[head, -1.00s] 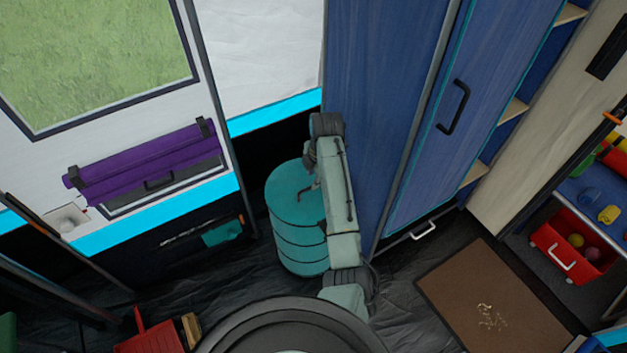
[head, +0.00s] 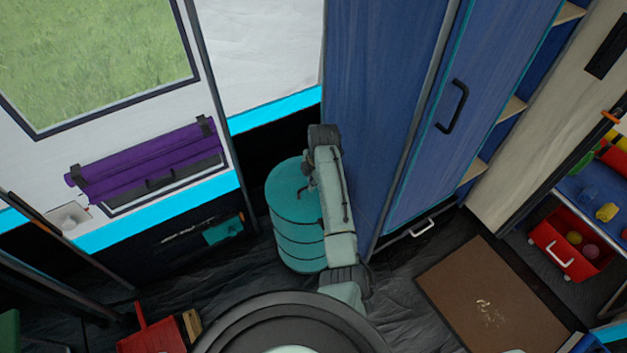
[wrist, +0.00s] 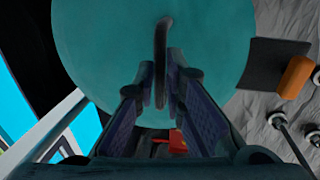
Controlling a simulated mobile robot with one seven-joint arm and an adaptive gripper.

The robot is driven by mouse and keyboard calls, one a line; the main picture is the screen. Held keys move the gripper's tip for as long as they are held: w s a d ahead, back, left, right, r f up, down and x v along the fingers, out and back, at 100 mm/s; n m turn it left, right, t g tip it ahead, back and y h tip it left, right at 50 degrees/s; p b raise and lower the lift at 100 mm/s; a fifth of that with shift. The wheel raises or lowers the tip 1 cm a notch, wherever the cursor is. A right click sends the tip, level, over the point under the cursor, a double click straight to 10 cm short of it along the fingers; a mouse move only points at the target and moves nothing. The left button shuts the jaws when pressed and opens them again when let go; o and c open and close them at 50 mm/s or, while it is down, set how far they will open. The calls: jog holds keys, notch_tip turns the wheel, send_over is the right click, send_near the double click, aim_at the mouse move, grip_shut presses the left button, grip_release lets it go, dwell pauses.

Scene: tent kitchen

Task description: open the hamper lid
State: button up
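The hamper (head: 300,240) is a teal, ribbed cylinder on the floor beside the blue cabinet. Its round lid (head: 290,190) lies flat on top, and I see no gap under it. In the wrist view the lid (wrist: 95,45) fills the upper middle, and its dark, thin curved handle (wrist: 161,45) stands up from it. My gripper (wrist: 161,75) has one finger on each side of the handle, with the tips close against it. It looks shut on the handle. In the head view my arm partly hides the lid's right side and the gripper.
The tall blue cabinet (head: 370,90) stands close to the hamper's right. A tent wall with a purple roll (head: 145,160) is at left. A red object (head: 150,335) is at the lower left.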

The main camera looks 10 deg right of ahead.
grip_shut()
jog(key=shift+w, duration=0.1)
dwell(0.4)
